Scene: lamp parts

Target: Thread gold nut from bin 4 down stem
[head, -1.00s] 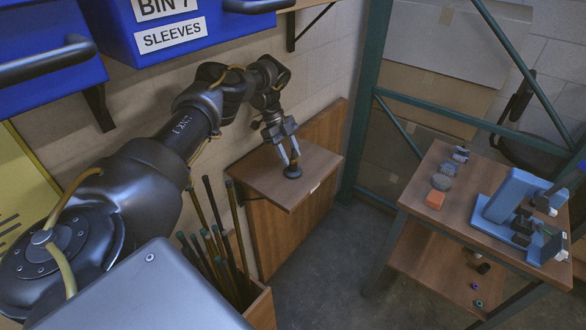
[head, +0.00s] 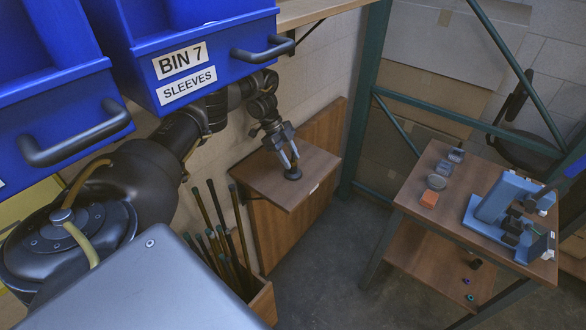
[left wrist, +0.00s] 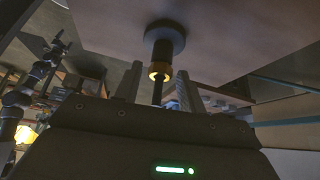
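The lamp's round dark base (head: 293,174) sits on a small wooden shelf (head: 262,183). In the left wrist view the base (left wrist: 166,37) appears upside down, with the dark stem (left wrist: 157,92) standing out from it. The gold nut (left wrist: 160,71) is around the stem, near a thicker dark section by the base. My left gripper (head: 290,158) is over the base, fingers pointing down. In the left wrist view its two fingers (left wrist: 158,88) stand apart on either side of the stem, with gaps visible. It looks open. Bin 4 cannot be identified.
Blue bins hang at upper left, one labelled BIN 7 SLEEVES (head: 190,75). A wooden box of rods (head: 262,305) stands below the shelf. Floor between is clear.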

